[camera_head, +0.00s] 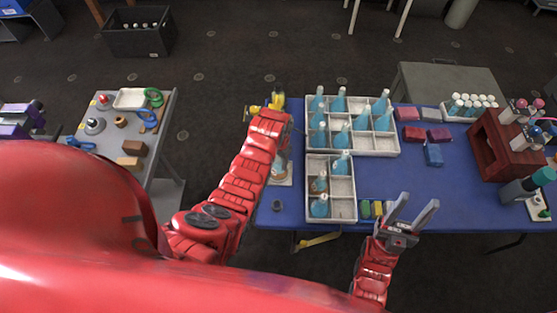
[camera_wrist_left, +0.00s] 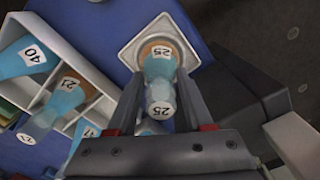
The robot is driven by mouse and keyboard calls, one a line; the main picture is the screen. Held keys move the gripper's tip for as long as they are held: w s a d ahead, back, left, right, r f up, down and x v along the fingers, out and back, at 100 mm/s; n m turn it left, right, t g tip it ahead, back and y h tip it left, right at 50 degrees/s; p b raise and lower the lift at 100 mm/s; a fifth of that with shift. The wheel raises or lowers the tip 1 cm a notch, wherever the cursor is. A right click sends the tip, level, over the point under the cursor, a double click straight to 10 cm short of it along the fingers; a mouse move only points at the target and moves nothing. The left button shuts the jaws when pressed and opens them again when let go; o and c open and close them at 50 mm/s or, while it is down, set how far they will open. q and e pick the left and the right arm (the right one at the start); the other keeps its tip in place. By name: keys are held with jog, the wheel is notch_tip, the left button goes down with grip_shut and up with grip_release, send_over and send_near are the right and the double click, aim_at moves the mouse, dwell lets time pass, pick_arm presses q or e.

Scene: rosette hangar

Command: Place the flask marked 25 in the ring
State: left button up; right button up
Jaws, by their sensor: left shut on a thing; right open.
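The flask marked 25 (camera_wrist_left: 160,68) has a blue lower part and a pale top with a second 25 label. My left gripper (camera_wrist_left: 161,92) is shut on it. The brown ring (camera_wrist_left: 178,45) lies on a white square plate (camera_wrist_left: 127,54) behind the flask's base. The base overlaps the ring in this view; I cannot tell whether it rests in it or hangs just above. In the head view the plate (camera_head: 284,183) is at the table's left end, and my arm partly hides the flask. My right gripper (camera_head: 417,209) is open and empty near the front edge.
A dark red rack (camera_head: 496,150) stands at right. The blue table (camera_head: 420,182) is clear in the middle.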

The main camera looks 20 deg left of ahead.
pick_arm(q)
jog(key=o, duration=1.1)
jog(key=shift+c, duration=0.2)
notch_tip(320, 180, up, 7)
jog(key=shift+f+b, duration=0.1)
jog(key=shift+b, duration=0.6)
notch_tip(320, 180, up, 5)
jog(key=p, duration=0.5)
jog(key=shift+p, duration=0.35)
